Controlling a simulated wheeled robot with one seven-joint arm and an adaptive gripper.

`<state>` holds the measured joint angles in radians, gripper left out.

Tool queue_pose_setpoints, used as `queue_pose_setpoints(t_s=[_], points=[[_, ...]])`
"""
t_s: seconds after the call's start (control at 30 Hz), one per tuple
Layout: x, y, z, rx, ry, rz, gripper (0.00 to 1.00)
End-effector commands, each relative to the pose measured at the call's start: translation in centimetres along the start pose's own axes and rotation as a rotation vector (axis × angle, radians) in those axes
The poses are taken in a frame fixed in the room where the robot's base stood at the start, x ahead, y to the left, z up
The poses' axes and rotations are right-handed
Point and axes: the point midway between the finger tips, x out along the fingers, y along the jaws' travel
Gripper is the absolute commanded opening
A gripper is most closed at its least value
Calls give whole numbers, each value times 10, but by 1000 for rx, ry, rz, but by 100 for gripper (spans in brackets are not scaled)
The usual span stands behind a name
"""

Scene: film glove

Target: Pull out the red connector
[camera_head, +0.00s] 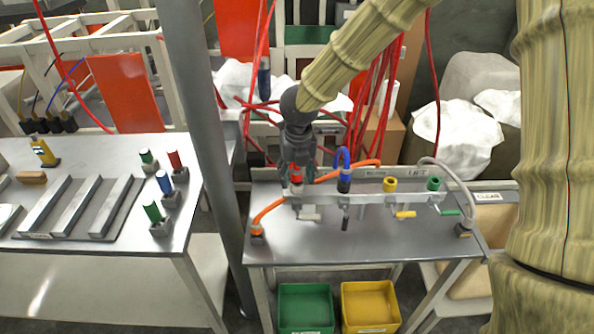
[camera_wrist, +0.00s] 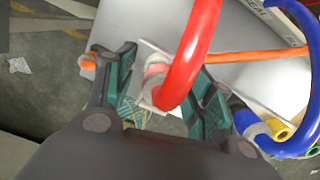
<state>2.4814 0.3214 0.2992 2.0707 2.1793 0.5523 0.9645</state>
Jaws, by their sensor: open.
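The red connector (camera_head: 296,174) sits at the left end of the grey rail (camera_head: 364,197) on the right-hand metal table. My gripper (camera_head: 297,168) points down right over it. In the wrist view, the red connector (camera_wrist: 160,88) with its thick curved red cable (camera_wrist: 198,45) lies between the two green-padded fingers of my gripper (camera_wrist: 160,82). The fingers are open, one on each side. Whether a pad touches it, I cannot tell. My gripper hides part of the connector in the head view.
Beside it on the rail are a blue connector (camera_head: 344,182) with a blue cable, a yellow one (camera_head: 390,184) and a green one (camera_head: 434,184). An orange cable (camera_head: 268,212) runs close by on the left. A grey post (camera_head: 205,130) stands left of the table. Red cables hang behind.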

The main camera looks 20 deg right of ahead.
Motion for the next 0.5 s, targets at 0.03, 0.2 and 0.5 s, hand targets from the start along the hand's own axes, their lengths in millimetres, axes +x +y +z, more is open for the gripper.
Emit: queue_pose_setpoints(t_s=[0.03, 0.2, 0.5], points=[[0, 0, 0, 0, 0, 0, 53], [0, 0, 0, 0, 0, 0, 35], [0, 0, 0, 0, 0, 0, 4]])
